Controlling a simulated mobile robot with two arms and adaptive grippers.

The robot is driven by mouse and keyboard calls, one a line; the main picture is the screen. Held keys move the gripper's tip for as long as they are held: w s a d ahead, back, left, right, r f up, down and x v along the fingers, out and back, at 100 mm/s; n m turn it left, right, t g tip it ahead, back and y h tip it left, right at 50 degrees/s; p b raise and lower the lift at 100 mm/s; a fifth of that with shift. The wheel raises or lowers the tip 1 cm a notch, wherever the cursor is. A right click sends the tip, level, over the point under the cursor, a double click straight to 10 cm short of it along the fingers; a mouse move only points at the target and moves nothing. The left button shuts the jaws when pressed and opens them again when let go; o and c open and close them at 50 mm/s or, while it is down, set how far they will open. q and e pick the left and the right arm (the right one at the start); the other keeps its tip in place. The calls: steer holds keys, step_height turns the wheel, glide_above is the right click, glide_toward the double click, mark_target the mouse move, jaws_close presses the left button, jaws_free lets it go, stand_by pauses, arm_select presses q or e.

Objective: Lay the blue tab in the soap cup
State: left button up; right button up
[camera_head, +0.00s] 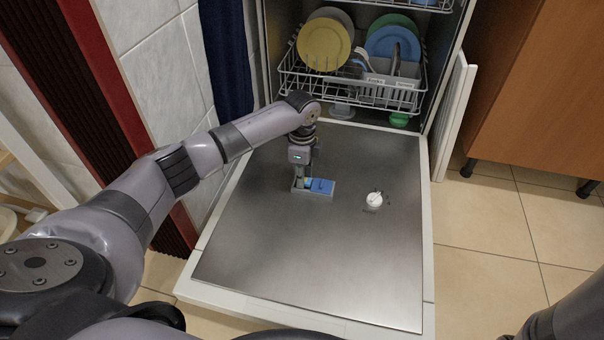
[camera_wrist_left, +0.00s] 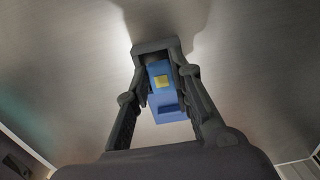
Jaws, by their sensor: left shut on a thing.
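The soap cup (camera_head: 331,194) is a small grey frame with a blue part, set in the steel inner face of the open dishwasher door. My left gripper (camera_head: 302,185) points down at the left end of the cup. In the left wrist view my left gripper (camera_wrist_left: 168,83) is shut on the blue tab (camera_wrist_left: 163,67), a small blue block with a yellow square on top. The tab is at the cup; whether it touches the cup's floor cannot be told. The cup's blue part (camera_wrist_left: 168,108) shows beside the tab. My right gripper is not in view.
The dishwasher door (camera_head: 290,270) lies open and flat, mostly bare. A white round cap (camera_head: 374,199) is right of the cup. The lower rack (camera_head: 350,92) holds a yellow plate (camera_head: 323,45) and blue plate (camera_head: 392,44). A wooden cabinet (camera_head: 545,90) stands at right.

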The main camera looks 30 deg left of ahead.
arm_select(q)
steer(key=o, duration=0.9)
step_height(320, 180, up, 12)
steer(key=shift+d, duration=0.15)
stand_by(0.5)
